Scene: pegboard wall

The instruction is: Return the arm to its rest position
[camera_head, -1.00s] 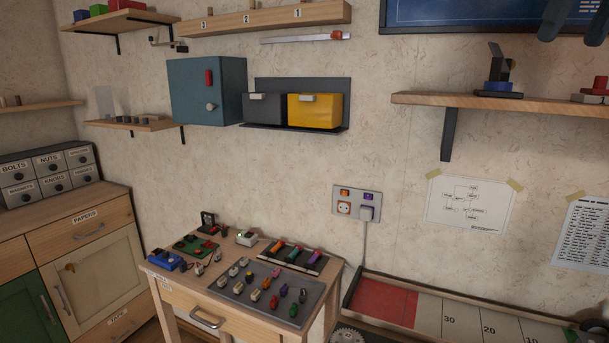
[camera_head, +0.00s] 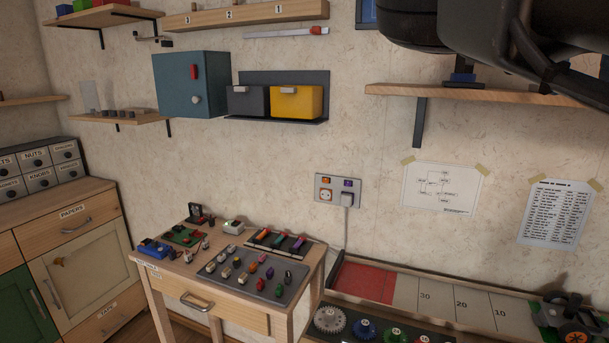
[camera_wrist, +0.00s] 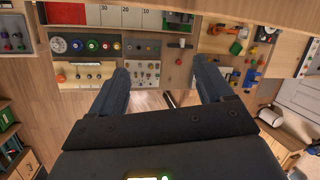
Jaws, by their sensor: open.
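My gripper (camera_wrist: 160,90) shows in the wrist view with its two dark fingers spread apart and nothing between them. In that view the floor and the board and bench area lie beyond the fingertips, apart from them. In the head view a dark part of my arm fills the upper right corner, in front of the wall and the right shelf. The fingers do not show clearly there.
A small wooden table (camera_head: 205,277) with several connectors stands at the lower middle. A wooden shelf (camera_head: 480,95) juts from the wall at right, partly hidden by my arm. A grey-blue cabinet (camera_head: 182,85) and a yellow bin (camera_head: 297,103) hang on the wall.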

